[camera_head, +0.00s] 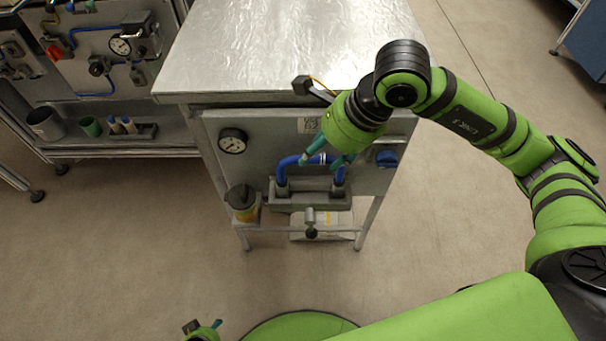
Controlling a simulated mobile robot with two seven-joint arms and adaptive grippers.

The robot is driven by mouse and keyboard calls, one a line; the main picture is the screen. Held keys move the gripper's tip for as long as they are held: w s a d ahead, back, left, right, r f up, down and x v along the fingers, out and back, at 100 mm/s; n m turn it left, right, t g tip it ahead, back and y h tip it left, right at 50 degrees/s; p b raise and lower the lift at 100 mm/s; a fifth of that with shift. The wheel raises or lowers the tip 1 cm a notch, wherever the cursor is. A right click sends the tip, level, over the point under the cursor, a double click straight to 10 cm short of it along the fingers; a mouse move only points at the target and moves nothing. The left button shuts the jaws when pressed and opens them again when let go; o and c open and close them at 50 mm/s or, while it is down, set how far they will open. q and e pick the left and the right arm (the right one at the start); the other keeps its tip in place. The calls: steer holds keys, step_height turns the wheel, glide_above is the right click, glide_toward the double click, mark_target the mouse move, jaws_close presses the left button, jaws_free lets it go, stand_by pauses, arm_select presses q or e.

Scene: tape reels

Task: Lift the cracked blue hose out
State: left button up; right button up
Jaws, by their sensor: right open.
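The blue hose (287,163) arches between two fittings above a grey trough (300,206) on the front of the grey panel. Both its ends sit down in the fittings, and no crack can be made out at this size. My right gripper (326,161) is open at the hose, with its teal fingers apart near the top of the arch. It hides part of the hose, and I cannot tell whether the fingers touch it. My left gripper (209,329) shows only in part at the bottom edge, and its opening is unclear.
The panel bears a gauge (232,142) and a blue knob (386,158). A yellow-and-dark canister (243,203) stands left of the trough. A small valve-like part (311,223) is below. The metal tabletop (280,40) above is mostly clear. Another bench (120,150) stands left.

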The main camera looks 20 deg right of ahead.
mark_target(311, 160)
steer(key=x, duration=0.5)
steer(key=shift+a+r, duration=0.15)
steer(key=shift+a, duration=0.15)
jaws_close()
